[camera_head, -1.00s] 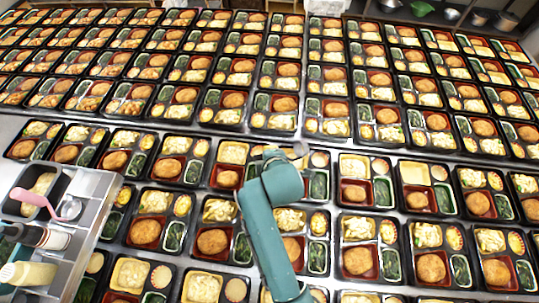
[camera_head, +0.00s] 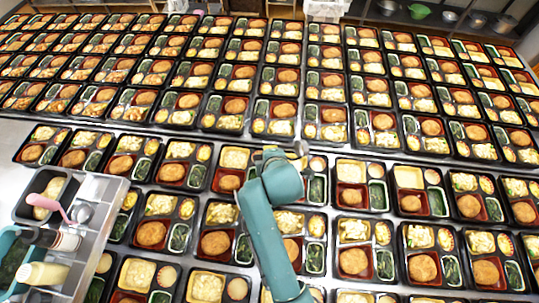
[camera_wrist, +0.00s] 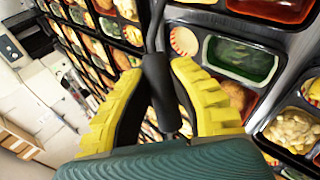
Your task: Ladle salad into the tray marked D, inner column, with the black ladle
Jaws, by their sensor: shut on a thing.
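My gripper (camera_wrist: 160,100) is shut on the black handle of the ladle (camera_wrist: 158,75), its yellow fingers on either side of it in the wrist view. The ladle's bowl is out of the wrist view, so I cannot see what it holds. In the head view my teal arm reaches over the middle rows and hides the gripper and most of the ladle. Several trays stand below, one with an empty-looking yellow column (camera_head: 351,172). Pale chunky food, perhaps salad, lies in a tray at the right of the wrist view (camera_wrist: 292,130). No letter D is readable.
Filled bento trays crowd the whole counter in rows, with a narrow bare metal strip (camera_head: 335,147) between the back and middle rows. Bowls stand on the back shelf.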

